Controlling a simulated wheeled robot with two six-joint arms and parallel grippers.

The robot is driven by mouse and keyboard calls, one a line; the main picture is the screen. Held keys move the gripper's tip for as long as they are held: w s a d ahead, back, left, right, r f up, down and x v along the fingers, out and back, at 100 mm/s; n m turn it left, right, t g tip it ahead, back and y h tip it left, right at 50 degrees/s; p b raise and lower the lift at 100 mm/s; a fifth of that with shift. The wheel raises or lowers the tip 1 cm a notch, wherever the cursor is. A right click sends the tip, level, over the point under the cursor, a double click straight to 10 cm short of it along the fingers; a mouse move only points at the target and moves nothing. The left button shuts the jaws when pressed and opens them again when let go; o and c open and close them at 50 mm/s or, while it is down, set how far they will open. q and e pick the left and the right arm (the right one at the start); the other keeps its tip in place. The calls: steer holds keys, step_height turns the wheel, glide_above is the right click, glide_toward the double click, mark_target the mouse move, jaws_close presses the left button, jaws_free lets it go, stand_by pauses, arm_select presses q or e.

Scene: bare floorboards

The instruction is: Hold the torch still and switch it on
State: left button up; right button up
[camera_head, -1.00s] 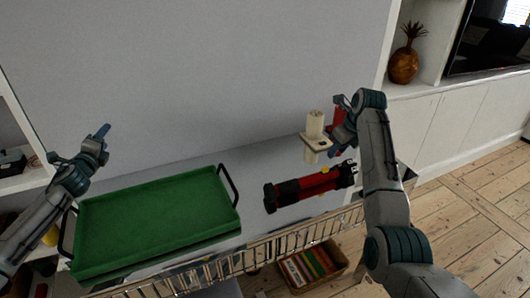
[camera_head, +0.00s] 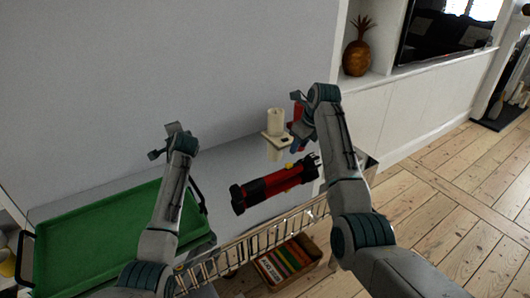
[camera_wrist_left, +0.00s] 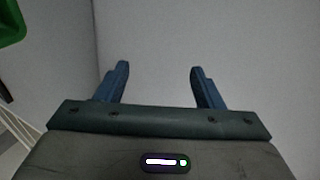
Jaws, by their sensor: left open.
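The red and black torch (camera_head: 275,185) lies on its side on the grey shelf top, slanting up to the right, with a small yellow part on its upper side. My left gripper (camera_head: 164,141) is open and empty, raised above the back of the green tray, left of the torch and apart from it. In the left wrist view the open fingers (camera_wrist_left: 158,82) have only plain grey surface beyond them. My right gripper (camera_head: 296,118) is above the torch's right end, beside a red object (camera_head: 298,114); its fingers are partly hidden, so its grip is unclear.
A cream candle-like object on a square base (camera_head: 276,122) stands behind the torch, close to my right gripper. The green tray (camera_head: 95,235) with black handles fills the left. A metal rail (camera_head: 255,238) runs along the front edge. A crate (camera_head: 288,262) sits below.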

arm_select(q)
steer(key=d+f+n+g+h, duration=0.1)
steer(key=d+g+h, duration=0.15)
steer(key=d, duration=0.55)
steer(key=d+f+g+h, duration=0.2)
steer(key=d+g, duration=0.1)
steer(key=d, duration=0.4)
step_height(320, 180, up, 3)
steer(key=m+g+h, duration=0.1)
steer(key=g+h, duration=0.2)
steer(key=g, duration=0.3)
glide_above(266, 177)
steer(key=shift+d+f+y, duration=0.1)
steer(key=shift+d+y, duration=0.05)
steer(key=shift+y, duration=0.1)
step_height(266, 177, down, 10)
steer(key=shift+f, duration=0.2)
steer(key=shift+c, duration=0.4)
